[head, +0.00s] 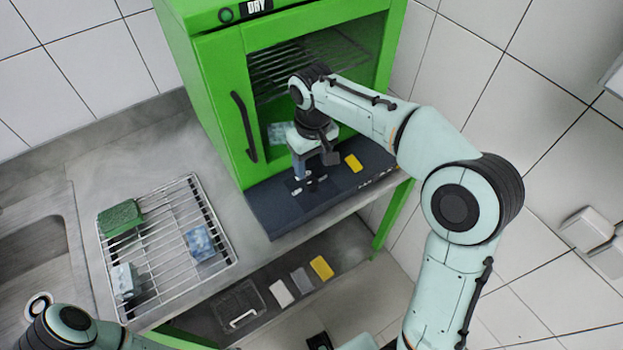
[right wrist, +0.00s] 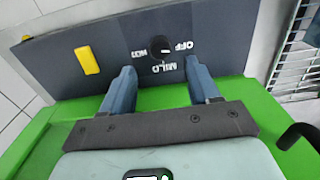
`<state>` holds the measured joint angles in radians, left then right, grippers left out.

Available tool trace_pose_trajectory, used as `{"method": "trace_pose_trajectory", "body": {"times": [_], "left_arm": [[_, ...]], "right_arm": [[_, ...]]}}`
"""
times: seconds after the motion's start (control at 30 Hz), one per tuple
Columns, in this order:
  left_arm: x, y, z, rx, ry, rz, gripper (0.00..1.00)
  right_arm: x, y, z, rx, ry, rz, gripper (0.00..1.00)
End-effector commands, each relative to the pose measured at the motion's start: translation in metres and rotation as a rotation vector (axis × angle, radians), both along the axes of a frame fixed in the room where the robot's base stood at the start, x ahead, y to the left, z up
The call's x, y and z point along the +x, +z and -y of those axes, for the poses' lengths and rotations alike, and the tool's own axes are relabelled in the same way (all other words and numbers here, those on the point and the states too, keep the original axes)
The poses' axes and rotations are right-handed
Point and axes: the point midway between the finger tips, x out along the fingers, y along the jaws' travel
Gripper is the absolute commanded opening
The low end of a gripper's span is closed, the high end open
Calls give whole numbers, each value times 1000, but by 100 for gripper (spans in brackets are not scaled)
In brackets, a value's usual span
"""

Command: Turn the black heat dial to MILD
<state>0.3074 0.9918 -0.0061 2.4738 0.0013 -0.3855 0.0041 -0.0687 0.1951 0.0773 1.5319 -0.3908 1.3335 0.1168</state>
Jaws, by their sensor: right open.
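The black heat dial (right wrist: 160,47) sits on the dark front panel, with white OFF, MILD and a third label around it, seen upside down in the right wrist view. OFF is on its right and MILD is below it in that view. Which label the dial points to is too small to tell. My right gripper (right wrist: 160,78) is open, its two blue-grey fingers apart, with the dial between and just beyond their tips. In the head view my right gripper (head: 313,168) hangs over the panel and partly hides the dial. My left gripper is not in view.
A yellow switch (head: 354,162) is on the dark panel (head: 265,209) beside the dial. The green drying cabinet (head: 215,85) stands behind, with its black handle (head: 243,125). A wire rack (head: 165,262) holding sponges is at left. Yellow, grey and white items lie on the lower shelf.

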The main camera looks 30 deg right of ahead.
Motion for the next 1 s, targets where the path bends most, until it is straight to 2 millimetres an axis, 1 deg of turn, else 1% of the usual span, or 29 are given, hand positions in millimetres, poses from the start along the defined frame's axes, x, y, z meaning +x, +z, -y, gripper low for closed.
{"method": "trace_pose_trajectory", "body": {"times": [0.03, 0.1, 0.2, 0.3, 0.5, 0.77, 0.8, 0.87, 0.9, 0.93, 0.97, 1.0], "left_arm": [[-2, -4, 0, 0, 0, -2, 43], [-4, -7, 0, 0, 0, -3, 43], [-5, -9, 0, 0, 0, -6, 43], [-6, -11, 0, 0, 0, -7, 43], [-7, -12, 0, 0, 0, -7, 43], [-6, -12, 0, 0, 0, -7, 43], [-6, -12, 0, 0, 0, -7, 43], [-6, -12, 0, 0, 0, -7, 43], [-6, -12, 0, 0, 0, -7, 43], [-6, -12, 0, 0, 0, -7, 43], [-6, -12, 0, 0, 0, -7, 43], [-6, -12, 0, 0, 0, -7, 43]], "right_arm": [[-1, -14, 1, 0, -1, -5, 61], [-1, -29, 1, 0, -1, -5, 61], [-1, -46, 0, -1, -1, -5, 61], [-1, -59, 0, -1, -1, -3, 61], [0, -71, 0, 0, -1, 0, 61], [0, -72, 0, 0, -1, 1, 61], [0, -72, 0, 0, -1, 1, 54], [0, -72, 0, 0, -1, 1, 35], [0, -72, 0, 0, -1, 1, 22], [0, -72, 0, 0, -1, 1, 12], [0, -72, 0, 0, -1, 1, 4], [0, -72, 0, 0, -1, 1, 4]]}}
